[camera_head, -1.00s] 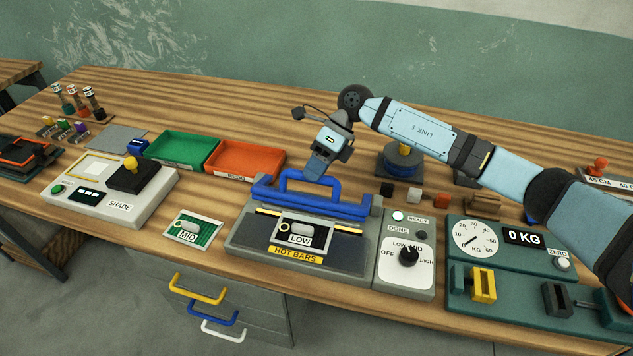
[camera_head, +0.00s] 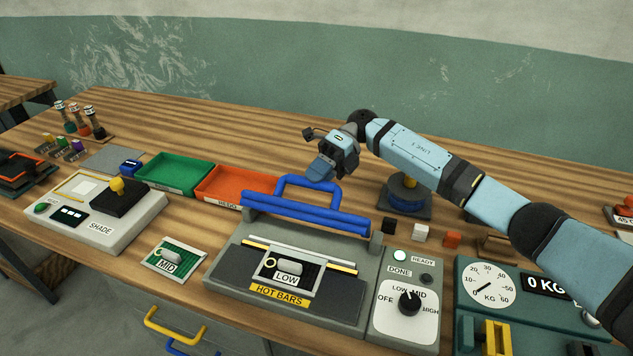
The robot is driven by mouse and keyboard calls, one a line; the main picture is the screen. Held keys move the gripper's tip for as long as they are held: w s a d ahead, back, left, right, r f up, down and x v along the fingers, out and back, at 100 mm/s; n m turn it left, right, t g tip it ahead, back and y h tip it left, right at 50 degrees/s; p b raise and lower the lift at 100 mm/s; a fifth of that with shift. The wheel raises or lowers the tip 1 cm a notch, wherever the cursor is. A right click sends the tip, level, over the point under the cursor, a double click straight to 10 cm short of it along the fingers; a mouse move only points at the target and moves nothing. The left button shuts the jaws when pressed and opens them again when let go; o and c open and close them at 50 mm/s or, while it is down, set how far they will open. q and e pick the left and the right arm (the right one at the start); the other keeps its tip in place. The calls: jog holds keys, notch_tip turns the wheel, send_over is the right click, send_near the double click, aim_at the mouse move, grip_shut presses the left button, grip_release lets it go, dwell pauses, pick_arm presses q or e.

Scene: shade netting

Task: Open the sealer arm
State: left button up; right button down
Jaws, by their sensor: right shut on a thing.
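The sealer (camera_head: 228,268) is a grey bench unit with a HOT BARS label. Its blue sealer arm (camera_head: 300,212), with a loop handle (camera_head: 283,190), is tilted up toward the back, clear of the bars. My left gripper is not in view.
Right of the sealer's bars is a dial panel (camera_head: 398,330) with a lit READY lamp. A scale (camera_head: 468,318) stands further right. Left are red (camera_head: 232,200) and green (camera_head: 172,190) trays, the shade tester (camera_head: 130,230) and a MID sample (camera_head: 185,255). Small blocks sit behind.

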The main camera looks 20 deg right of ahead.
jog(key=shift+d+f, duration=0.1)
jog(key=shift+f, duration=0.1)
dwell(0.3)
jog(key=c, duration=1.1)
grip_release()
jog(key=shift+w+f, duration=0.1)
jog(key=shift+w, duration=0.05)
jog(key=shift+o, duration=0.2)
jog(key=b+v, duration=0.1)
jog(key=v, duration=1.3)
jog(key=shift+b, duration=0.4)
